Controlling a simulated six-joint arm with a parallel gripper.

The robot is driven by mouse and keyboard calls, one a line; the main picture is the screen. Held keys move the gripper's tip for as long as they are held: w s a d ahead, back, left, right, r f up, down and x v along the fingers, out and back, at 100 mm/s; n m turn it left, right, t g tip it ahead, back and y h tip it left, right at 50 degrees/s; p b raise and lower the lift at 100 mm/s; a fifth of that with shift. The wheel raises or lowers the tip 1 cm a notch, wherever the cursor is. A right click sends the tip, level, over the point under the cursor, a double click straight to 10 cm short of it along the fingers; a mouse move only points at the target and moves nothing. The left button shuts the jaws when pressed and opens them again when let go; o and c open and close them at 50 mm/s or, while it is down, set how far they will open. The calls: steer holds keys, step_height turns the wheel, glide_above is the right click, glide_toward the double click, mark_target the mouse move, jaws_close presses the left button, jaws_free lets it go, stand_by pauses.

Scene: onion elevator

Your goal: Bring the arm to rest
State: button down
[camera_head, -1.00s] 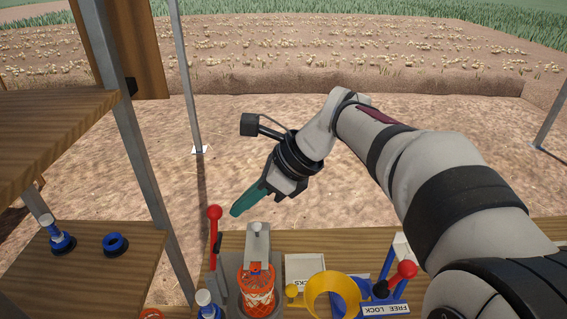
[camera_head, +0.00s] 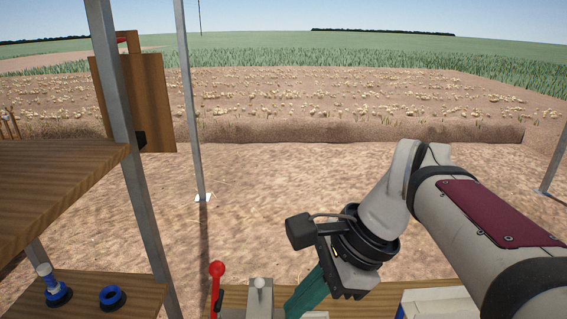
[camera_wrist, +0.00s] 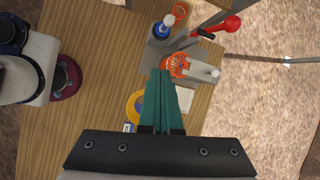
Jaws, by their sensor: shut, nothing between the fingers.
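My gripper (camera_head: 302,302) is low in the middle of the head view, its green fingers pointing down and to the left over the bench. In the wrist view the green fingers (camera_wrist: 162,98) lie together, shut and empty. My arm reaches in from the right side of the head view. Below the fingers, the wrist view shows the wooden bench (camera_wrist: 100,80) with an orange net basket (camera_wrist: 177,66), partly covered by the fingers. The lower bench is cut off in the head view.
A red-knobbed lever (camera_head: 217,270) stands left of my gripper; it also shows in the wrist view (camera_wrist: 230,25). A yellow ring (camera_wrist: 134,106) lies beside the fingers. A blue-based white fitting (camera_head: 52,285) and a blue ring (camera_head: 113,297) sit on the left shelf. Metal posts (camera_head: 190,100) rise at left. Open soil lies beyond.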

steer(key=s+d+f+n+g+h, duration=0.1)
steer(key=s+d+f+n+h, duration=0.2)
steer(key=s+f+n, duration=0.7)
steer(key=s+d+f, duration=0.1)
steer(key=s+f, duration=0.3)
steer(key=s, duration=0.2)
steer(key=shift+h, duration=0.4)
